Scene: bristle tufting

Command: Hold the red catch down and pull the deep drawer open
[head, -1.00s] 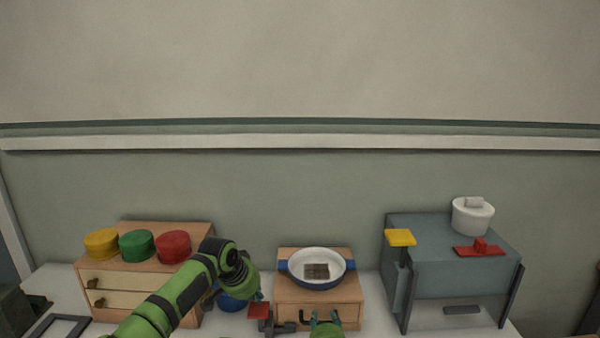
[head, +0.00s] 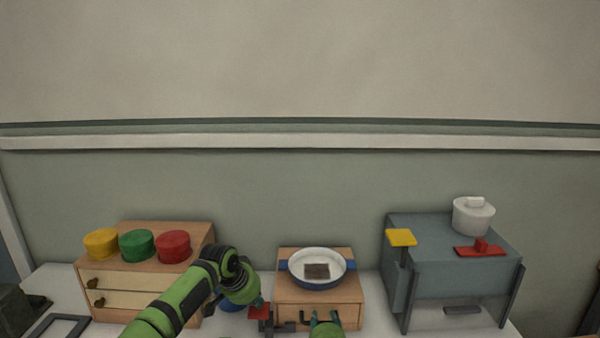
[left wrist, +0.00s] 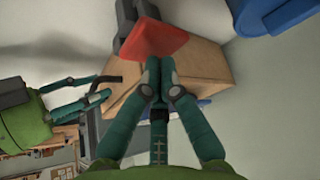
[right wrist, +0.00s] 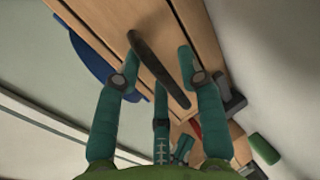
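The red catch (head: 260,314) is a flat red pad on a dark post, left of the small wooden cabinet (head: 347,290). It also shows in the left wrist view (left wrist: 150,40). My left gripper (left wrist: 160,66) has its fingertips together at the pad's edge, holding nothing; I cannot tell whether they touch it. The cabinet's drawer front (head: 290,314) looks closed and has a dark bar handle (right wrist: 158,68). My right gripper (right wrist: 160,62) is open, with a finger on either side of the handle; contact is not clear.
A white pan (head: 340,267) with a brown block stands on the cabinet. A wooden chest (head: 145,283) with several coloured lids stands left. A grey box (head: 450,277) with yellow and red parts and a white pot stands right. A blue object (head: 230,304) sits behind my left arm.

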